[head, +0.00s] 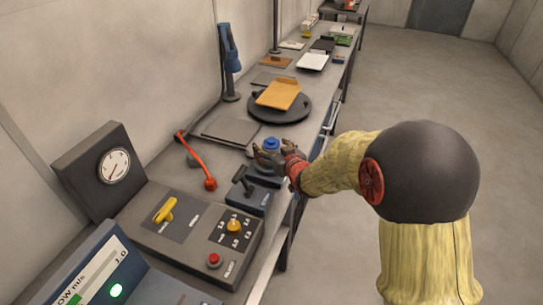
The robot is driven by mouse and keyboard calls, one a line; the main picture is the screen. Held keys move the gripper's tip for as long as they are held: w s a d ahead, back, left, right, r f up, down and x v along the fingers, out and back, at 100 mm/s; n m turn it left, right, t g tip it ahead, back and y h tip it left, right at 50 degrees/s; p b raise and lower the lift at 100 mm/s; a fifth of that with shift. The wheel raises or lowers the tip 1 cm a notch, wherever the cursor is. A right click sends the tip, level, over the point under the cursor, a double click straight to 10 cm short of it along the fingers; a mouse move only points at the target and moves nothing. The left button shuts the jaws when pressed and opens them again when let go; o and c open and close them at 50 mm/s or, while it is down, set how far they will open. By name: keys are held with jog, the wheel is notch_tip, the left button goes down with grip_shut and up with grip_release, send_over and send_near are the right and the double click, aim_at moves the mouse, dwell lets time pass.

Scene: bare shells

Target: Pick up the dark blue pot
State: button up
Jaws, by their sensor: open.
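A small blue round thing (271,144), likely the dark blue pot, is on the bench at the middle of the head view, near the bench's front edge. My gripper (264,156) is open at the near side of it, with dark fingers spread close around its lower part. The fingers hide much of the lower part, and I cannot tell whether they touch it.
A lever unit (246,187) stands just nearer, beside a red-handled lever (208,182) and a control panel (190,225). A dark round turntable (296,112) carries an orange board (279,93) beyond. A flat grey plate (231,130) lies left. Open floor is at right.

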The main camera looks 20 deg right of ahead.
jog(key=shift+c, duration=0.7)
jog(key=c, duration=1.4)
